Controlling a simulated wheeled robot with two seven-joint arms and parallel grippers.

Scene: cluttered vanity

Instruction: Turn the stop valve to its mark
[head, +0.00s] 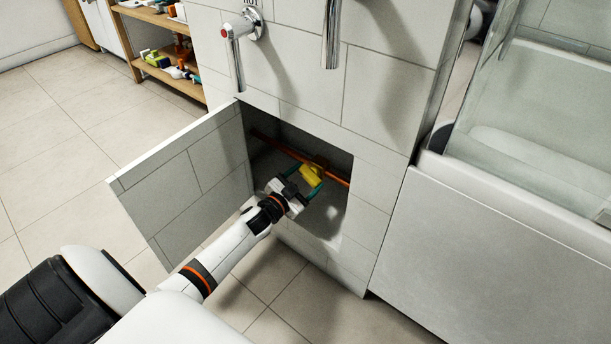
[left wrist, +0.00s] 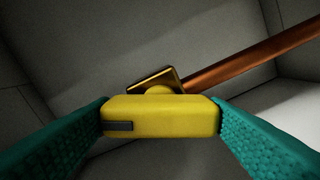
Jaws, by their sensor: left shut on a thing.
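The stop valve has a yellow handle (head: 311,175) on a copper pipe (head: 268,140) inside an open recess in the tiled wall. In the left wrist view the yellow handle (left wrist: 160,117) lies crosswise between the green fingertips, with a dark mark on its left part. Behind it is the brass valve body (left wrist: 157,80), and the copper pipe (left wrist: 255,52) runs off to the upper right. My left gripper (head: 303,184) reaches into the recess and is shut on the handle, one finger at each end. I cannot pick out the target mark. My right gripper is not in view.
The tiled access door (head: 185,185) stands open at the left of the recess, close to my left arm. A chrome tap with a red end (head: 242,27) is above. A bathtub (head: 500,230) stands at the right. Wooden shelves (head: 165,60) are at the back left. Floor at left is clear.

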